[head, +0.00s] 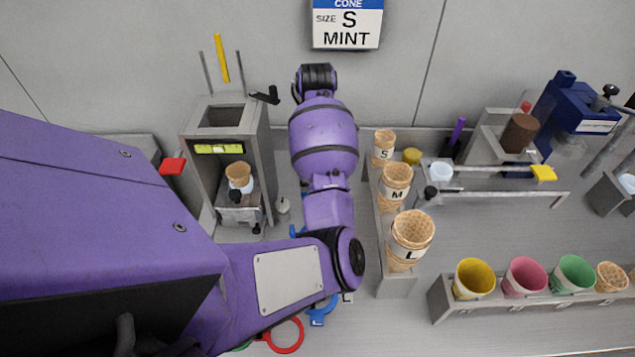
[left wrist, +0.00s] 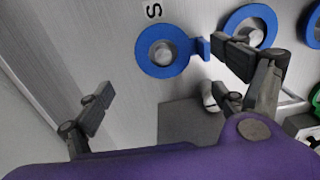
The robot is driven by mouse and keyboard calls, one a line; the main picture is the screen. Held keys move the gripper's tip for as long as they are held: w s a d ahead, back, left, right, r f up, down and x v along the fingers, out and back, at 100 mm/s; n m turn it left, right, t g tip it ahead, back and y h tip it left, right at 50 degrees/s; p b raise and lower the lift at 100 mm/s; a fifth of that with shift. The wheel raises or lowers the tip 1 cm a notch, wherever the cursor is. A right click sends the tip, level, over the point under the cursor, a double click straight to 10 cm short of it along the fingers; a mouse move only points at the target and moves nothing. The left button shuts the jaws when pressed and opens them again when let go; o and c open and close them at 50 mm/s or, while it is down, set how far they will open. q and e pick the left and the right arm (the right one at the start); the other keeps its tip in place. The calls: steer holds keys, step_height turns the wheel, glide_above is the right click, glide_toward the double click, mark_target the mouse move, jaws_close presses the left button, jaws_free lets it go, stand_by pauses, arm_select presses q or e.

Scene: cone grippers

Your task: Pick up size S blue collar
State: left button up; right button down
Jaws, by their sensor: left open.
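The size S blue collar (left wrist: 144,58) is a flat blue ring with a square tab, next to a printed S in the left wrist view. It sits around a pale round peg. My left gripper (left wrist: 165,72) is open, with its fingers spread on either side of the collar in the picture. The right finger is close to the collar's tab; whether they touch cannot be told. In the head view my arm hides the gripper and most of the collar area.
Another blue collar (left wrist: 233,25) is partly behind the right finger, with a third blue ring (left wrist: 309,33) at the right edge. In the head view a red ring (head: 287,348) lies below my arm. The cone stand (head: 396,288) is close to its right.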

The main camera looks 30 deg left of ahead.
arm_select(q)
steer(key=shift+s+d+f, duration=0.1)
steer(key=shift+d+f, duration=0.05)
steer(key=shift+f, duration=1.75)
steer(key=shift+s+d+f, duration=0.1)
steer(key=shift+f, duration=1.8)
steer(key=c, duration=1.2)
steer(key=shift+r, duration=0.15)
